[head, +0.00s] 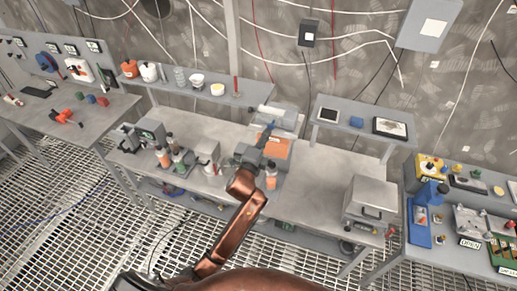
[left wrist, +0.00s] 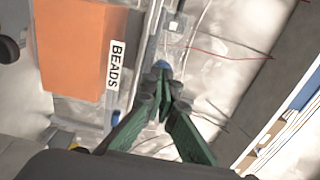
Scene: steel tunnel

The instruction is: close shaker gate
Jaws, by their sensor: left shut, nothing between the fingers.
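The shaker (head: 287,116) stands at the middle back of the central bench, partly hidden by my left gripper. Its orange box (head: 275,148) shows behind the gripper. In the left wrist view the orange box (left wrist: 78,45) carries a "BEADS" label. A small blue part (left wrist: 162,65), possibly the gate's knob, sits on a clear, rail-like piece beside the box. My left gripper (head: 267,136) reaches over the bench from the front. Its green fingers (left wrist: 162,82) are shut and empty, with their tips at the blue part; I cannot tell whether they touch. My right gripper is not in view.
Bottles (head: 163,157) and a grey device (head: 150,131) stand left of the shaker. A grey lidded case (head: 371,199) stands on the right of the bench. Raised shelves (head: 362,131) flank the shaker. Bare bench top lies between shaker and case.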

